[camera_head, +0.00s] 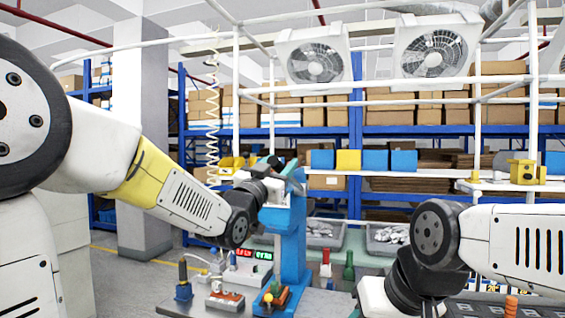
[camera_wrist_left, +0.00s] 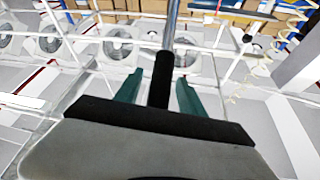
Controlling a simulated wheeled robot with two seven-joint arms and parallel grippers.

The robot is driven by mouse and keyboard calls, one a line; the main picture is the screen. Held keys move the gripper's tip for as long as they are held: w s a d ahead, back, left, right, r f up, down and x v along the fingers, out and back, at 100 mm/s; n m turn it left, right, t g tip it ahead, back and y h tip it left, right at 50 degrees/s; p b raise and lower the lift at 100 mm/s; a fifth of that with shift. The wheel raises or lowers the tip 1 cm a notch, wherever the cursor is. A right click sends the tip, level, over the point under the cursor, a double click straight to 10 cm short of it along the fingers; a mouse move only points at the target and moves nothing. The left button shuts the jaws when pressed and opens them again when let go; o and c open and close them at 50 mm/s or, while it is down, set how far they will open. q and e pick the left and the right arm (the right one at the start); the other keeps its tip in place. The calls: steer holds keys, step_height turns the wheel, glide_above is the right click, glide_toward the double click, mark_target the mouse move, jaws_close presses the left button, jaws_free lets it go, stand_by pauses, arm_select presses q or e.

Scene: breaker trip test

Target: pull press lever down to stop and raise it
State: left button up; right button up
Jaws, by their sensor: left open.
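The blue press (camera_head: 288,240) stands upright on the bench in the head view. Its lever (camera_wrist_left: 163,72), a metal rod with a black grip, shows in the left wrist view. My left gripper (camera_wrist_left: 159,77) is open, with one green finger on each side of the black grip and a gap to both. In the head view my left gripper (camera_head: 272,175) is at the top of the press, and my wrist and the press hide much of the lever there. My right gripper (camera_head: 385,300) is low at the right, its fingers out of frame.
Red and green digital displays (camera_head: 254,255) and small switch devices (camera_head: 225,300) stand left of the press. Grey bins (camera_head: 323,233) with metal parts are behind it. A white pipe frame (camera_head: 236,80) with fans rises over the bench.

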arm_select(q)
steer(key=shift+x, duration=1)
jaws_close()
stand_by(0.7)
